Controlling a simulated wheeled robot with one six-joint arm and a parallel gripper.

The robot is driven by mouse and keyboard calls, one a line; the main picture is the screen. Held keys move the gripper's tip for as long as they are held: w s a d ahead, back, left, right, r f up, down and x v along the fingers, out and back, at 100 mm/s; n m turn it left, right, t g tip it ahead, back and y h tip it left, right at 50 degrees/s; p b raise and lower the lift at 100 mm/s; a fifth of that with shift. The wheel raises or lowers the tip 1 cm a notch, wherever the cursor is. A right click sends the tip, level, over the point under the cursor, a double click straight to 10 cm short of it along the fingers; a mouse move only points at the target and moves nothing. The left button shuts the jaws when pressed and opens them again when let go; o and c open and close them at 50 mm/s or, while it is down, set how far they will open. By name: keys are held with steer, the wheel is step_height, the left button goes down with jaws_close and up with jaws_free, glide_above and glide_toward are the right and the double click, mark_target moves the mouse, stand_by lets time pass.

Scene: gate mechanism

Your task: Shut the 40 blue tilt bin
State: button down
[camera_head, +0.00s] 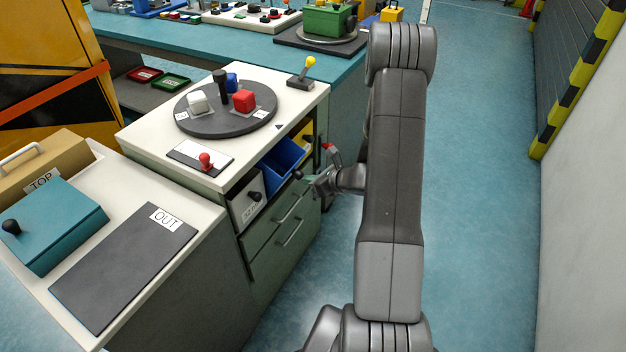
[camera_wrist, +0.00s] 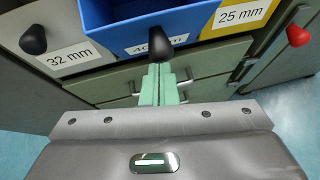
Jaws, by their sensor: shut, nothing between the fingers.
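The blue tilt bin (camera_head: 284,160) is tilted open in the cabinet front, between a white bin and a yellow bin. In the wrist view the blue bin (camera_wrist: 140,30) has a label partly hidden behind its black knob (camera_wrist: 160,46). My gripper (camera_head: 310,178) is in front of the blue bin's knob in the head view. In the wrist view my gripper's green fingers (camera_wrist: 159,80) are shut and empty, with their tips just below the knob. I cannot tell whether they touch it.
The white bin marked 32 mm (camera_wrist: 60,45) and the yellow bin marked 25 mm (camera_wrist: 238,14) flank the blue one. Drawers with bar handles (camera_head: 290,232) lie below. A red knob (camera_wrist: 298,36) is at the right. The blue floor (camera_head: 480,200) right of my arm is clear.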

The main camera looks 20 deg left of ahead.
mark_target(294, 166)
steer(key=a+r+p, duration=0.1)
steer(key=r+h+p, duration=0.1)
steer(key=p, duration=0.1)
steer(key=shift+a+r+h, duration=0.2)
steer(key=shift+a+h, duration=0.1)
steer(key=shift+a, duration=0.05)
steer(key=a+r+h+p, duration=0.1)
steer(key=p, duration=0.3)
steer(key=shift+w+a, duration=0.1)
steer(key=shift+a, duration=0.1)
steer(key=shift+a+r+h+p, duration=0.25)
steer(key=shift+a+h+p, duration=0.45)
steer(key=shift+p, duration=0.4)
steer(key=shift+w+a+r+p, duration=0.15)
steer(key=shift+a+p, duration=0.25)
steer(key=shift+a, duration=0.15)
